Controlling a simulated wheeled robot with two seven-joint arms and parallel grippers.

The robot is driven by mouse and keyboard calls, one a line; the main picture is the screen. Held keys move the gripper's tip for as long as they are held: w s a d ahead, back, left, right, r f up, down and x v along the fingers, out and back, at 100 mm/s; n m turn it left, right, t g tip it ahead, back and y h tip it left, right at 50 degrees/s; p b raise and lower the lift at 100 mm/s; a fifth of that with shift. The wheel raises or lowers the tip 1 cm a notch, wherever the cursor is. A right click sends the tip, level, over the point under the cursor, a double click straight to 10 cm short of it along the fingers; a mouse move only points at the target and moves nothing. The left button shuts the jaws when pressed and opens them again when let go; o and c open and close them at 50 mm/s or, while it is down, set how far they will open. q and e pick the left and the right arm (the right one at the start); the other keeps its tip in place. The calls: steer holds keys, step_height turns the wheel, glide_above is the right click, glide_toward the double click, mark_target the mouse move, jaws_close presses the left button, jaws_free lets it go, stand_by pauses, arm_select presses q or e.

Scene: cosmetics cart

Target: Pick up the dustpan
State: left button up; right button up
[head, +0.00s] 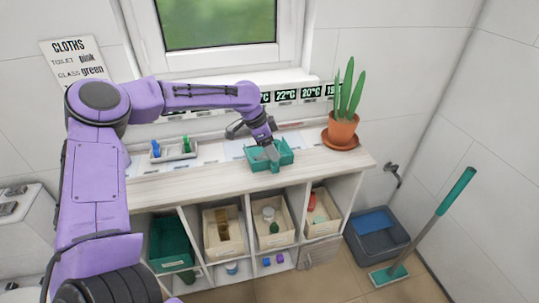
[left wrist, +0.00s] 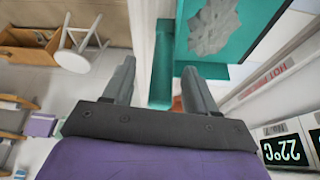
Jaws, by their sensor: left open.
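The teal dustpan (head: 286,157) lies on the light wooden counter, with grey debris in its pan. In the left wrist view its pan (left wrist: 255,30) is at the upper right and its handle (left wrist: 162,75) points down between my fingers. My left gripper (head: 271,154) is over the dustpan's front side in the head view. Its two grey fingers are open, one on each side of the handle (left wrist: 160,85), and a gap shows on the left of it. Whether a finger touches the handle is unclear. My right gripper is not in view.
A potted plant (head: 342,131) stands on the counter right of the dustpan. A small tray (head: 173,151) with blue and green items is at the left. Bins (head: 222,231) fill the shelves below. A teal-handled mop (head: 440,215) leans by a grey bucket (head: 377,240).

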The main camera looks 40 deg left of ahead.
arm_select(q)
steer(key=x, duration=0.3)
steer(key=shift+w+a+f, duration=0.15)
steer(key=shift+a, duration=0.1)
steer(key=shift+s, duration=0.25)
steer(key=shift+c, duration=0.3)
steer(key=shift+w, duration=0.1)
jaws_close()
